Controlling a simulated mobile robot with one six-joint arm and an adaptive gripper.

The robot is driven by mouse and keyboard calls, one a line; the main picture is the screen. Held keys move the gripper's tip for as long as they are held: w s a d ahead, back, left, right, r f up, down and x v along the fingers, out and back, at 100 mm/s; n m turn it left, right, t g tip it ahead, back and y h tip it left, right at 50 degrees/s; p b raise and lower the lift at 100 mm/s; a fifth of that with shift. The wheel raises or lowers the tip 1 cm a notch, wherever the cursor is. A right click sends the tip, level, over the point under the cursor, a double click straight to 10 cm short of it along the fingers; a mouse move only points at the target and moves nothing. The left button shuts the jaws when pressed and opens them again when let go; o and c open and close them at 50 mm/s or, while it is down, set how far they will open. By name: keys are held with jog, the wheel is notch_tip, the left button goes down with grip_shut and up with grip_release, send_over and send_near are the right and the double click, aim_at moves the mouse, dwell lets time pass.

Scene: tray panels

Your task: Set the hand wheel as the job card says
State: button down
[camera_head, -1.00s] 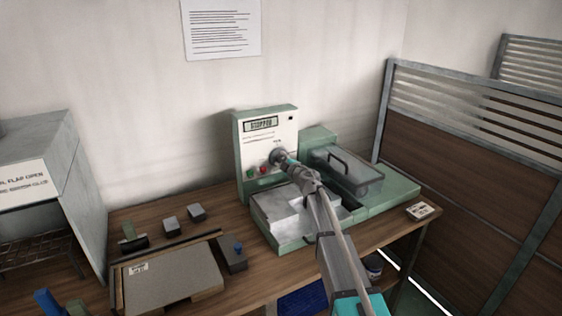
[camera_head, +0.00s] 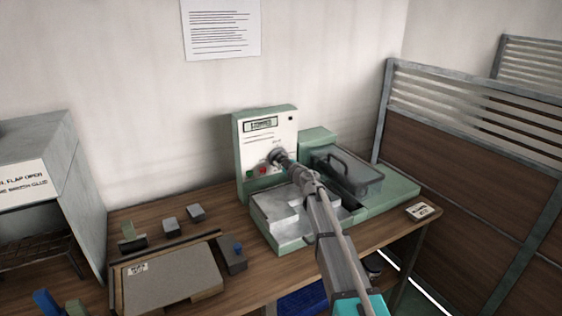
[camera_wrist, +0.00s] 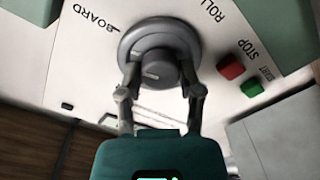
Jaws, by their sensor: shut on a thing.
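The hand wheel (camera_wrist: 157,52) is a round grey knob on the white panel of a green machine (camera_head: 265,118). In the wrist view the words BOARD and ROLL are printed on the panel to either side of it, with a short mark by BOARD. A small pale mark shows on the knob's face. My gripper (camera_wrist: 161,76) is shut on the hand wheel, one finger on each side. In the head view my gripper mostly hides the wheel. A printed sheet (camera_head: 222,28) hangs on the wall; its text is too small to read.
Red (camera_wrist: 230,66) and green (camera_wrist: 250,88) buttons sit close beside the wheel. A display (camera_head: 261,125) is above it. A metal bed and a handled cover (camera_head: 347,170) flank my arm. A small card (camera_head: 423,211) lies at the table's right; a board (camera_head: 172,280) lies left.

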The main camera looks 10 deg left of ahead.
jog(key=shift+c, duration=1.3)
grip_release()
jog(key=shift+v, duration=6)
